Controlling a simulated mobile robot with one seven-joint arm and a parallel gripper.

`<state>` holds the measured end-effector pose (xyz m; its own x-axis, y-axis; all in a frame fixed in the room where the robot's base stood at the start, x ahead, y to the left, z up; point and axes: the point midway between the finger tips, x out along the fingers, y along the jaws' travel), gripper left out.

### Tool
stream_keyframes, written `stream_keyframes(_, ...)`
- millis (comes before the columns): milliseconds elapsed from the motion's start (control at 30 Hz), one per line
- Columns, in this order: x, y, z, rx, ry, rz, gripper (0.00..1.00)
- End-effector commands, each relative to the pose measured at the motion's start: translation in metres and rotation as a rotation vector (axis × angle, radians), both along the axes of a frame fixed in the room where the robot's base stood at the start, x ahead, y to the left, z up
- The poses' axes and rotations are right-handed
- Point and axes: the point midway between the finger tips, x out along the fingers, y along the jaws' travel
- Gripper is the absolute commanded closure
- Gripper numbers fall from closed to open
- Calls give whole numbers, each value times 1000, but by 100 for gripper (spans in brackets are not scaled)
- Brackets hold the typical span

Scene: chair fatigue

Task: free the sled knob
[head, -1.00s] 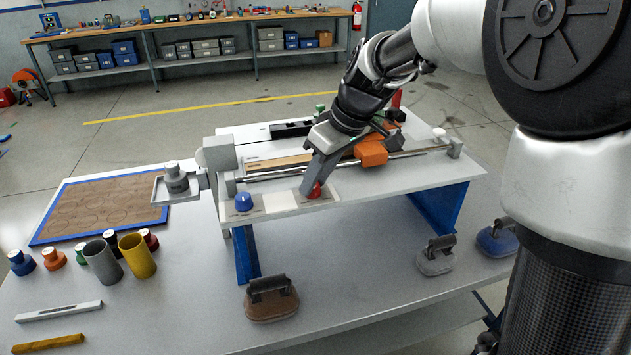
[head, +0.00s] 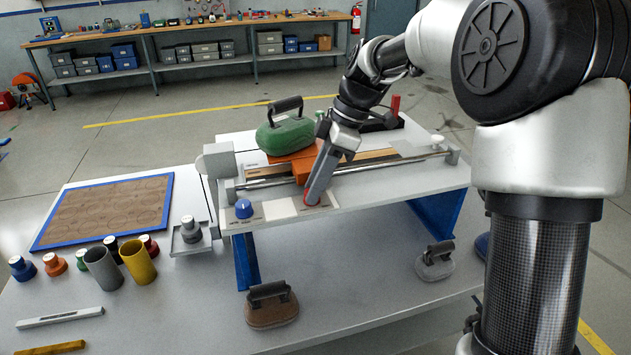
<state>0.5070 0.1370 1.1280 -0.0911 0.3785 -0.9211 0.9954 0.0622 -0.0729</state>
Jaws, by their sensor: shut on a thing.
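My gripper (head: 314,192) reaches down to the front edge of the raised bench and is shut on the red knob (head: 312,201), mostly hidden by the jaws. The orange sled (head: 297,163) sits on the rails at mid-left, with a green weight with a black handle (head: 285,134) on top. My wrist hides part of the sled's right side. I cannot tell how the red knob is joined to the sled. A blue knob (head: 243,208) stands on the front edge to the left of the red one.
A small tray holding a grey weight (head: 190,229) hangs low at the bench's left end. A red upright handle (head: 395,105) stands behind the rails. Brown (head: 271,306) and grey (head: 435,261) handled weights stand in front. Grey (head: 102,268) and yellow (head: 138,259) cups are at left.

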Motion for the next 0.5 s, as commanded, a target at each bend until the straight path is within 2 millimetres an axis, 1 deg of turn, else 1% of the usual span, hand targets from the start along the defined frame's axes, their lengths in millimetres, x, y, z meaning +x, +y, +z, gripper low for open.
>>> stream_keyframes(200,0,0,0,-1,1,34,96)
stream_keyframes(500,0,0,0,-1,1,39,96)
